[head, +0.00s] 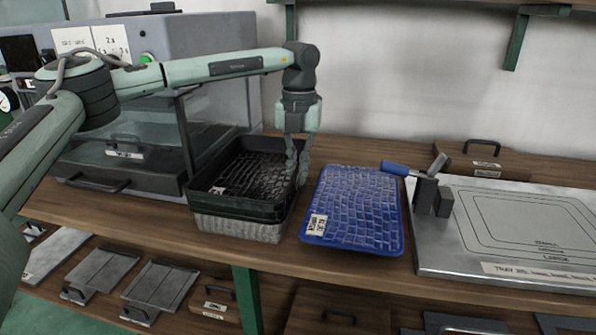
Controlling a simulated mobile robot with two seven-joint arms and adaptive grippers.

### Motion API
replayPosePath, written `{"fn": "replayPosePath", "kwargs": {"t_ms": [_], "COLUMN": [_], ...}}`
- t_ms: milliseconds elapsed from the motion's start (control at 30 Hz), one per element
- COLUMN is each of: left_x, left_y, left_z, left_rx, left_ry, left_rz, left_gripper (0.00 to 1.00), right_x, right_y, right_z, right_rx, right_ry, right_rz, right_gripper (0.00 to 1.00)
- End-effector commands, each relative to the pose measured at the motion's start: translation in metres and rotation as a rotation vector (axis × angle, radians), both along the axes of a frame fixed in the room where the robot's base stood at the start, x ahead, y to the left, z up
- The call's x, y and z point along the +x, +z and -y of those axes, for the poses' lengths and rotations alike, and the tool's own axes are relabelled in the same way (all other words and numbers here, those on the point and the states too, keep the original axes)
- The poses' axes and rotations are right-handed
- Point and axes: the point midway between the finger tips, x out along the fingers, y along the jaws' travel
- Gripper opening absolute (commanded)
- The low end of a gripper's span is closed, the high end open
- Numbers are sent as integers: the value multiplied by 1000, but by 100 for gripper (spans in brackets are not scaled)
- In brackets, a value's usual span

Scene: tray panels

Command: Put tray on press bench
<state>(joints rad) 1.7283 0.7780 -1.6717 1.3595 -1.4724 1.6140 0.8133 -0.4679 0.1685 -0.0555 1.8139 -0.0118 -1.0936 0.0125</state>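A stack of trays stands on the wooden bench in the middle of the head view, with a black tray (210,198) on top and a light grey tray (238,229) at the bottom. A blue tray (352,241) with a woven-looking pattern and a white label lies to its right. My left gripper (297,165) points down at the right wall of the black tray, its two fingers close together. Whether they touch or pinch the rim is unclear. My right gripper is not in view. No label in view names the press bench.
A grey machine (200,45) with a clear front stands at the left. A metal plate (455,270) with tray outlines and a blue-handled clamp (395,168) lies at the right. The wooden bench (135,222) is bare along its front left. Panels lie on a lower shelf.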

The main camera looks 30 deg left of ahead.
Motion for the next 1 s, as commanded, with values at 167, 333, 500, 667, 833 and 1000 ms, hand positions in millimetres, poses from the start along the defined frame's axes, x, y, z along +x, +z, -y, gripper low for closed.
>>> {"fn": "replayPosePath", "kwargs": {"t_ms": [167, 333, 500, 667, 833, 1000], "left_x": [0, 0, 0, 0, 0, 0], "left_y": [-2, -4, -6, -8, -11, -14], "left_z": [0, 0, 0, 0, 0, 0], "left_rx": [0, 0, 0, 0, 0, 1], "left_ry": [0, 0, 0, 0, 0, 0], "left_rz": [0, 0, 0, 0, 0, -2], "left_gripper": [0, 0, 0, 0, 0, 0], "right_x": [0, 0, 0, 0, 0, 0], "right_y": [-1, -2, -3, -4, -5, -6], "right_z": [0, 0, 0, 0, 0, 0], "right_rx": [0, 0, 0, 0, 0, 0], "right_ry": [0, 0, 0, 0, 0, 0], "right_rz": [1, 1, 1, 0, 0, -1], "right_gripper": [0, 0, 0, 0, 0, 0]}}
